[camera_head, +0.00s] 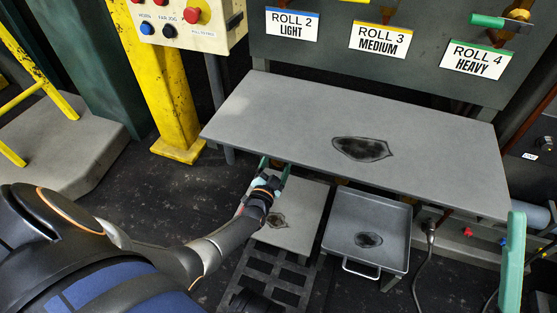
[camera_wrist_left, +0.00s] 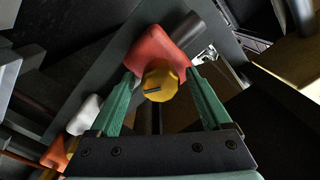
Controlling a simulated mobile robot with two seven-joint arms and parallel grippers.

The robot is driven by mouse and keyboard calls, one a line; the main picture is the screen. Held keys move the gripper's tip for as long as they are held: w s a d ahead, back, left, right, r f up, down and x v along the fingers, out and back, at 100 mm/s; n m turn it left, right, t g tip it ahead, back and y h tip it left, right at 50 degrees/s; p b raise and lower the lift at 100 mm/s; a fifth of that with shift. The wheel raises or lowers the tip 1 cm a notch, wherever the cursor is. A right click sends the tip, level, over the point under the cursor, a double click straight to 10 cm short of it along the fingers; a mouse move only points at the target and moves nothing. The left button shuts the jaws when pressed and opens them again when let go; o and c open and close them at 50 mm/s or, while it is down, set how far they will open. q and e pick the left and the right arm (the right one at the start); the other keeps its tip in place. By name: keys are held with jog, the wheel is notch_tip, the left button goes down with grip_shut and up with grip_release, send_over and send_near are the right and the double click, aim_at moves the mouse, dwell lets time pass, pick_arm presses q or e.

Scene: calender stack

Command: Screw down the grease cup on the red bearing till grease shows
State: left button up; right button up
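In the left wrist view, the red bearing (camera_wrist_left: 158,48) is ahead of my left gripper (camera_wrist_left: 161,75), with a round yellow grease cup (camera_wrist_left: 160,82) on its near side. A dark slot marks the cup's face. The two green fingers stand apart on either side of the cup, with narrow gaps showing, so the gripper looks open. No grease can be made out at the cup. In the head view, my left gripper (camera_head: 275,168) is at the table's front edge; the bearing is hidden there.
The grey table (camera_head: 290,115) bears a dark stain. Below it are a grey plate (camera_head: 300,205) and a handled tray (camera_head: 365,205). A yellow post (camera_head: 172,90) stands left. A green upright piece (camera_head: 513,262) stands right. A white part (camera_wrist_left: 85,115) lies left in the wrist view.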

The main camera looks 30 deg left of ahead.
pick_arm(q)
jog(key=shift+s+d+r+p, duration=0.1)
jog(key=shift+s+d+p, duration=0.05)
jog(key=shift+s+p, duration=0.3)
jog(key=p+v, duration=0.4)
jog(key=v, duration=0.7)
jog(key=shift+s, duration=0.25)
jog(key=shift+d, duration=0.15)
